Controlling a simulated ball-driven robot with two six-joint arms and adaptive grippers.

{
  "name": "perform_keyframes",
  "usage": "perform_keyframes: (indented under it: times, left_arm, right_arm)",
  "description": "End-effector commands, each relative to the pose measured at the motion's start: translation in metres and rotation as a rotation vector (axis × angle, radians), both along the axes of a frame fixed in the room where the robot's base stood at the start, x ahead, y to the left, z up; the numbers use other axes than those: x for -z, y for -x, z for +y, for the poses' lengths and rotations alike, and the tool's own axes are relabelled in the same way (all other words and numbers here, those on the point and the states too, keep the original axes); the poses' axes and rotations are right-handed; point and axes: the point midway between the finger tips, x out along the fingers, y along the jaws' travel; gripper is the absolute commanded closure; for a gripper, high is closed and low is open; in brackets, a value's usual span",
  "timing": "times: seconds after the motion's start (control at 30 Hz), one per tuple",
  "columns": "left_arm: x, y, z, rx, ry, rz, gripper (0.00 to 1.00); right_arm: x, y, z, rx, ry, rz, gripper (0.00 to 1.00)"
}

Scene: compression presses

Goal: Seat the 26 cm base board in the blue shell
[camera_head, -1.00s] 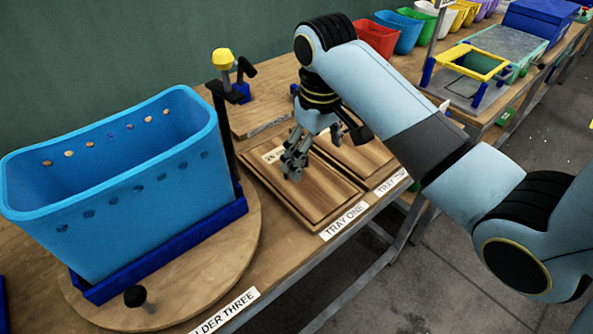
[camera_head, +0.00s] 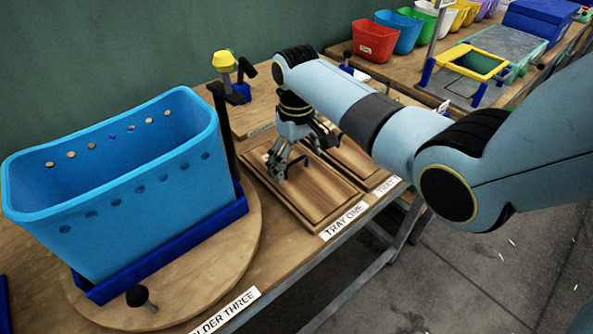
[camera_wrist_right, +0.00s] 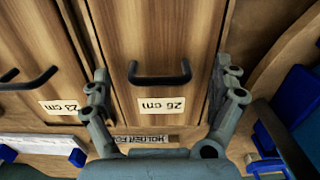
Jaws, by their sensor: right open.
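The blue shell (camera_head: 120,200) stands upright and open-topped at the left of the head view. A dark blue holder (camera_head: 175,255) is around its foot. The 26 cm base board (camera_head: 322,192) lies flat in tray one, a brown wood-grain panel. In the right wrist view the board (camera_wrist_right: 155,40) shows its black handle and its "26 cm" label. My right gripper (camera_head: 279,176) is over the board's far-left end and is open. In the wrist view its fingers (camera_wrist_right: 160,82) are spread to either side of the board, with the handle between them; contact cannot be told. My left gripper is out of view.
A 23 cm board (camera_wrist_right: 40,60) lies close beside in the neighbouring tray. A black knob (camera_head: 137,296) sits on the round wooden turntable (camera_head: 235,262). Coloured bins (camera_head: 375,40) stand farther back.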

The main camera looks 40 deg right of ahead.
Motion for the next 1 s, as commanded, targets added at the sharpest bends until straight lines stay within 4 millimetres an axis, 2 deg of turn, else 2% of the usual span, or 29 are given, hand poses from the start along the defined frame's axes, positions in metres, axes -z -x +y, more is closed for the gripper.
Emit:
perform_keyframes:
  times: [0.1, 0.33, 0.8, 1.0]
  left_arm:
    - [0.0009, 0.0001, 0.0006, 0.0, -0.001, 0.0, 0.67]
    - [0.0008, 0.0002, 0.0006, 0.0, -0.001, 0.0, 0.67]
    - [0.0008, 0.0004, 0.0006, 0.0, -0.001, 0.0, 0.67]
    - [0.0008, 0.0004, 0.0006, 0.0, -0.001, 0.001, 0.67]
  right_arm:
    - [0.0099, 0.0002, 0.0001, 0.0, 0.0, 0.0, 0.06]
    - [0.0106, 0.0001, 0.0, 0.0, 0.0, -0.001, 0.07]
    - [0.0104, 0.0002, 0.0, 0.0, 0.0, -0.001, 0.69]
    - [0.0102, 0.0001, -0.0001, 0.0, 0.0, -0.001, 0.71]
